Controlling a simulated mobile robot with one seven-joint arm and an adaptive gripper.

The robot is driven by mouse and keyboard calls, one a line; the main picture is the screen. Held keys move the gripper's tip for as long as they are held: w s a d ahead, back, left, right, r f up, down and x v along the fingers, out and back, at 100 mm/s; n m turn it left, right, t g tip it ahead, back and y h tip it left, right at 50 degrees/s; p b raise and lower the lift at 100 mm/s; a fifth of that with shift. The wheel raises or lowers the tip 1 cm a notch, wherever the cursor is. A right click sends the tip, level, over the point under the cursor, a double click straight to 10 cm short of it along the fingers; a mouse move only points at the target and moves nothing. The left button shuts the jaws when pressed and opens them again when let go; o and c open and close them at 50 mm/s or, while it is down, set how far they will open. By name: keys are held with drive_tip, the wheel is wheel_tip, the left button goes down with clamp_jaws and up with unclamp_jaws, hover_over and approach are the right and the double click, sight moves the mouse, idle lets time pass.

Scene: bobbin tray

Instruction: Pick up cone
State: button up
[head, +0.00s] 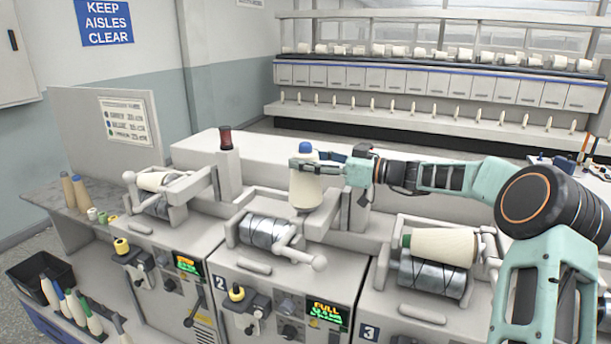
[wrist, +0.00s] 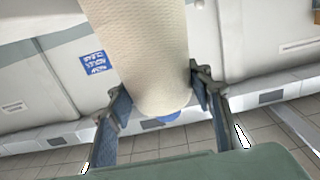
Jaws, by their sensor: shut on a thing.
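A cream yarn cone (head: 305,187) with a blue tip stands upright above the middle winding unit. It also fills the upper middle of the wrist view (wrist: 145,50), with its blue tip pointing toward the palm. My gripper (head: 306,164) is shut on the cone near its narrow top, one finger on each side. Both finger pads also show against the cone in the wrist view (wrist: 160,92). The cone appears raised behind the unit's bare metal drum (head: 264,232); whether its base touches anything is unclear.
Another cream cone (head: 443,246) lies on the right unit's drum. A smaller package (head: 153,181) sits on the left unit. Cones stand on a lower left shelf (head: 48,297) beside a black bin (head: 38,275).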

drive_tip(key=shift+r, duration=0.15)
wheel_tip(320, 180, up, 12)
drive_tip(key=shift+r+b, duration=0.15)
drive_tip(key=shift+b, duration=0.3)
